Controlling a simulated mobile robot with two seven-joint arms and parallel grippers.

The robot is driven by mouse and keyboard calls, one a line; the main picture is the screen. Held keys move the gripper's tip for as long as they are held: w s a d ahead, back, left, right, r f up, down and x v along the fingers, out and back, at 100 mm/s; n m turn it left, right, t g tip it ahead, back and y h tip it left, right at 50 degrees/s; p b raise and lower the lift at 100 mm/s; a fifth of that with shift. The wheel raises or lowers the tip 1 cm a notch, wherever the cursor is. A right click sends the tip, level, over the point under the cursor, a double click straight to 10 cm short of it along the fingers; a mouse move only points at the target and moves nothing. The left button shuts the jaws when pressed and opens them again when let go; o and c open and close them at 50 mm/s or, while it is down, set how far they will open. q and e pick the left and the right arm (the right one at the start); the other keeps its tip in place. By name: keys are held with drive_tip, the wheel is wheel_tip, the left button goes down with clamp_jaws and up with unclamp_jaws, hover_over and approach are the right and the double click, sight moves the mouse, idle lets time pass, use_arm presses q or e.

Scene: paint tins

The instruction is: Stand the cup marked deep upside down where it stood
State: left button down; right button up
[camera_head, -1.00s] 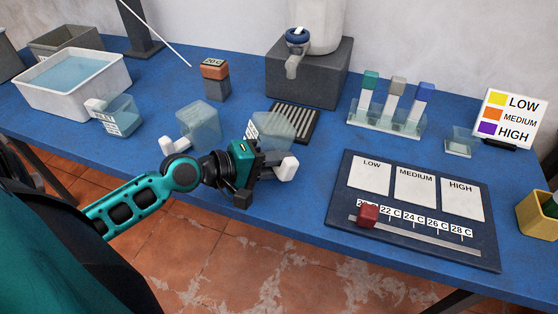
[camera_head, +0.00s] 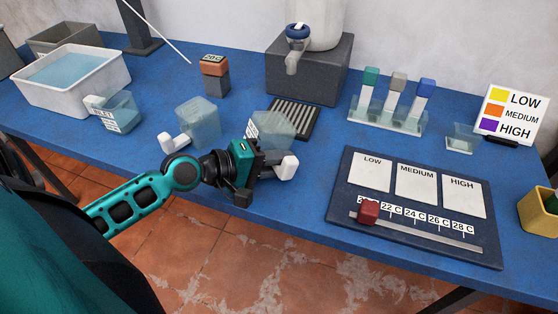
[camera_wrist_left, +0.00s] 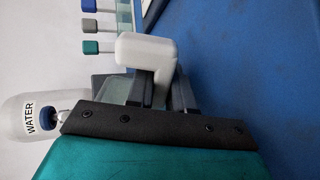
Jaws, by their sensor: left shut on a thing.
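A clear cup (camera_head: 275,127) with a white handle (camera_head: 288,168) is at my left gripper (camera_head: 268,166), near the table's front edge. My left gripper is shut on this handle; the wrist view shows the white handle (camera_wrist_left: 147,52) between the fingers (camera_wrist_left: 163,92). The cup's label is partly hidden and I cannot read it. I cannot tell whether this cup touches the table or which way up it is. A second clear cup (camera_head: 198,118) stands to the left, and a third (camera_head: 122,112) with a label stands farther left. The word deep is not readable on any cup. My right gripper is out of view.
A white water basin (camera_head: 72,97) stands at the back left. A grey block with a dispenser (camera_head: 310,75) and a ribbed mat (camera_head: 296,117) are behind the held cup. A rack of coloured-top strips (camera_head: 387,118) and a dark chart board (camera_head: 410,222) lie to the right.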

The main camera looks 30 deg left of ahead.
use_arm(q)
drive_tip(key=shift+f, duration=0.25)
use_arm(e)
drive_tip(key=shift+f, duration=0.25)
use_arm(q)
drive_tip(key=c, duration=0.9)
unclamp_jaws()
drive_tip(key=shift+f, duration=0.1)
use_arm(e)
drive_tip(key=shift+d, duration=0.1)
use_arm(q)
drive_tip(key=shift+s+f, duration=0.15)
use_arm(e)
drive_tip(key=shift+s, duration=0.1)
use_arm(q)
drive_tip(key=shift+s+a, duration=0.1)
drive_tip(key=shift+s, duration=0.05)
drive_tip(key=v, duration=0.4)
drive_tip(key=b+v, duration=0.1)
drive_tip(key=v, duration=0.3)
drive_tip(key=r+v, duration=0.1)
drive_tip(key=v, duration=0.3)
drive_tip(key=shift+s+b, duration=0.1)
drive_tip(key=shift+b, duration=0.3)
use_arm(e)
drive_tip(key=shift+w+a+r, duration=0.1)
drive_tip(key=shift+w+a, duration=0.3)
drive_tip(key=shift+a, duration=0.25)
